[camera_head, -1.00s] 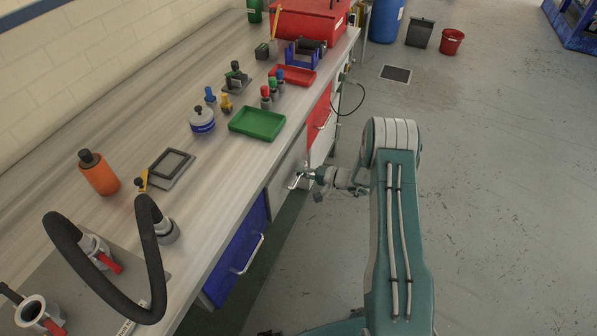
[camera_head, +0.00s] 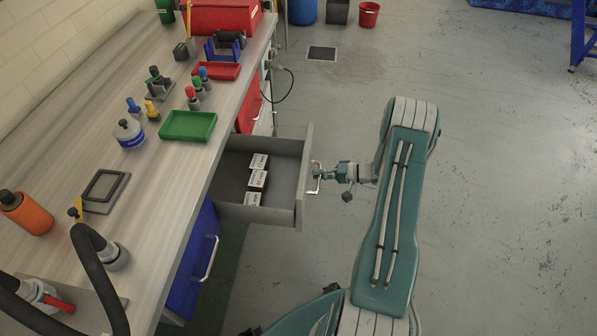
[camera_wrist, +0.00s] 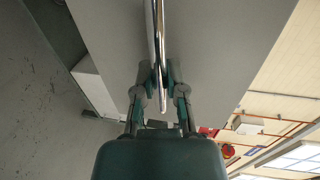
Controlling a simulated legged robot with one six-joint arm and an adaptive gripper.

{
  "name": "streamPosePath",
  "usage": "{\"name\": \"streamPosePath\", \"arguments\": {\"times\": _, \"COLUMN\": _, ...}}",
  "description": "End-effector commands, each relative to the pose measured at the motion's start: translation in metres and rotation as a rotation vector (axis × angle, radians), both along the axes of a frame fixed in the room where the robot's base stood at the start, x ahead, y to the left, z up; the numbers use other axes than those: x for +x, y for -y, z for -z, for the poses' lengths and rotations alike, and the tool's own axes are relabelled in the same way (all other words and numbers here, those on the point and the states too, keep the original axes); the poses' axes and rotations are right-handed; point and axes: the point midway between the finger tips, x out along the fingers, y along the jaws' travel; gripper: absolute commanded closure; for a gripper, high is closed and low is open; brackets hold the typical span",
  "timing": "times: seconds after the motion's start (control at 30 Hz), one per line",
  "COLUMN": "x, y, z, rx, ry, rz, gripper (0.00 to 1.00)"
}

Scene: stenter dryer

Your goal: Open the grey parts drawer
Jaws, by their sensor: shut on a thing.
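The grey parts drawer (camera_head: 302,200) stands pulled out from under the bench in the head view. Several small labelled boxes (camera_head: 257,180) lie inside it. My gripper (camera_head: 317,177) is at the drawer's front, shut on its metal handle (camera_head: 314,184). In the wrist view the handle (camera_wrist: 157,45) runs between the two fingers of my gripper (camera_wrist: 160,76), with the grey drawer front (camera_wrist: 215,45) behind it.
The bench top (camera_head: 160,185) holds a green tray (camera_head: 188,126), a red tray (camera_head: 217,71), an orange bottle (camera_head: 27,212) and other tools. A blue drawer (camera_head: 192,262) is shut nearer me. The floor (camera_head: 490,200) to the right is clear.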

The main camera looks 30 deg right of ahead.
Motion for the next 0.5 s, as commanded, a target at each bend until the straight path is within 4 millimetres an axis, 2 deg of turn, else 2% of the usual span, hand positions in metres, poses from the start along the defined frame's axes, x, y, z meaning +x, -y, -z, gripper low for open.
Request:
{"name": "streamPosePath", "arguments": {"times": 0.2, "x": -0.018, "y": 0.021, "z": 0.005, "rx": -0.002, "ry": -0.01, "rz": 0.0, "gripper": 1.0}}
{"name": "streamPosePath", "arguments": {"times": 0.5, "x": -0.024, "y": 0.028, "z": 0.005, "rx": 0.001, "ry": -0.011, "rz": -0.001, "gripper": 1.0}}
